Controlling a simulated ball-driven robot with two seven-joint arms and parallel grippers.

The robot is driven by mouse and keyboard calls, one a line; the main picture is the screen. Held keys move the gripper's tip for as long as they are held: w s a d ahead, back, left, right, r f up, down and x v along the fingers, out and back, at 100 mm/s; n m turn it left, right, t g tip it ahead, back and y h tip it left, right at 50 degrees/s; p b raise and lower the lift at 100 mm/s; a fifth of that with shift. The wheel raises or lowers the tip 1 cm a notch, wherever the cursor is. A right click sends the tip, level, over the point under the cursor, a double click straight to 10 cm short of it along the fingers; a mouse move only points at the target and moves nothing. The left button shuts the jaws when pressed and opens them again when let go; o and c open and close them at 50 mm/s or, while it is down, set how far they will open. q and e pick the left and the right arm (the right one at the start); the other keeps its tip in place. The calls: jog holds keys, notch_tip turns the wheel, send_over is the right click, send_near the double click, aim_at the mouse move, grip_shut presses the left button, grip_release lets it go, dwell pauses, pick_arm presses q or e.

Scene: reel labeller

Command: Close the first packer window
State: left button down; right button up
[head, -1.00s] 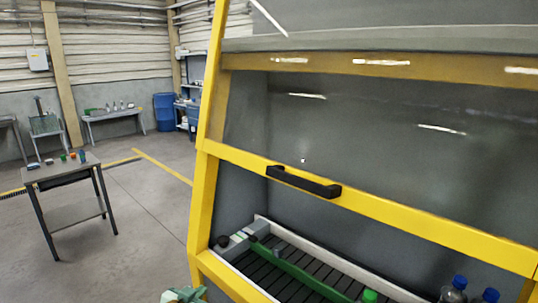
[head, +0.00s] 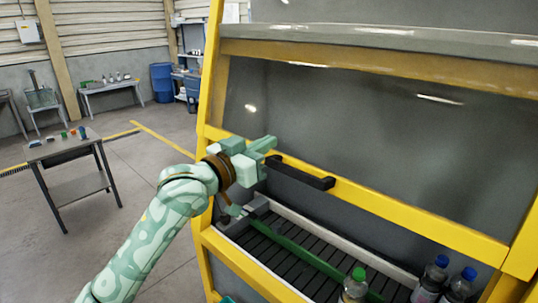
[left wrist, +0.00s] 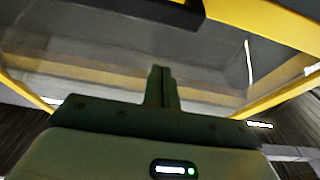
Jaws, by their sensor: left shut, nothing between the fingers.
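The packer window is a clear pane in a yellow frame (head: 400,210), raised above an open gap in the head view. A black bar handle (head: 302,174) sits on its lower rail. My left gripper (head: 270,145) is shut and empty, just left of the handle's left end and in front of the frame. Whether it touches the frame I cannot tell. In the left wrist view the closed fingers (left wrist: 161,88) point toward the pane, and the dark handle (left wrist: 160,10) shows at the top edge. My right gripper is not in view.
Below the window is a dark roller conveyor (head: 290,253) with a green rail. A green-capped bottle (head: 355,287) and blue-capped bottles (head: 432,280) stand at its front right. A small table (head: 70,150) with small objects stands at left on open floor.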

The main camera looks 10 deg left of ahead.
aim_at(269, 159)
pick_arm(q)
jog(key=f, duration=0.2)
jog(key=w+f, duration=0.1)
jog(key=shift+d+f+p, duration=0.3)
jog(key=shift+d, duration=0.05)
jog(key=shift+w+d, duration=0.1)
jog(key=shift+f, duration=0.15)
jog(key=s+a+f+b, duration=0.2)
jog(key=f+b, duration=0.3)
jog(key=f, duration=0.7)
jog(key=s+a+f+b, duration=0.2)
jog(key=f+b, duration=0.3)
jog(key=f, duration=0.8)
jog(key=s+a+f+b, duration=0.1)
jog(key=s+f+b, duration=0.3)
jog(key=f, duration=0.9)
jog(key=shift+a+b, duration=0.4)
jog(key=shift+b, duration=0.55)
